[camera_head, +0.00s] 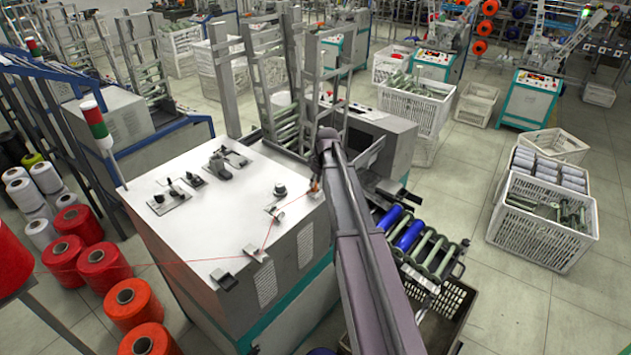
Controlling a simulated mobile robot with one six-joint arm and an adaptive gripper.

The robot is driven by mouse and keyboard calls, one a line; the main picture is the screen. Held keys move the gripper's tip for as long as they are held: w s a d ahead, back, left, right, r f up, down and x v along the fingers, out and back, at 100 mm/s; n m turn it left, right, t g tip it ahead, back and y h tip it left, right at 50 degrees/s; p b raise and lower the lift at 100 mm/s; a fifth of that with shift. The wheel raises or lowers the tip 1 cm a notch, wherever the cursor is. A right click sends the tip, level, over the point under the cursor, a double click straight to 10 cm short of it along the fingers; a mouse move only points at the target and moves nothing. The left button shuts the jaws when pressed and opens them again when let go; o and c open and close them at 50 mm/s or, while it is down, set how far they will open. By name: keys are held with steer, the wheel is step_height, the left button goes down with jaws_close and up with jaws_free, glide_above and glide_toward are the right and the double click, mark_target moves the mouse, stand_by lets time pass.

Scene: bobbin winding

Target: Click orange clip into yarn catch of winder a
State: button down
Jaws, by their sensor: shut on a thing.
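My arm reaches up from the bottom of the head view to the far right edge of the winder's white top (205,240). My gripper (317,178) is small and partly hidden by my arm there. It is shut on the small orange clip (314,185), beside the winder's upper right corner. A thin red yarn runs from the clip back across the top through several small metal guides (255,252). I cannot make out the yarn catch; the area behind my arm is hidden.
Large red yarn cones (103,264) stand left of the winder, near a red and green signal light (96,128). Blue and green bobbins (409,236) lie on a rack right of my arm, above a dark crate (455,305). White crates (543,222) stand farther right, with open floor around them.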

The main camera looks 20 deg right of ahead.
steer(key=shift+f+b, duration=0.65)
steer(key=shift+f, duration=0.05)
steer(key=shift+r, duration=0.1)
steer(key=shift+c, duration=1.9)
jaws_free()
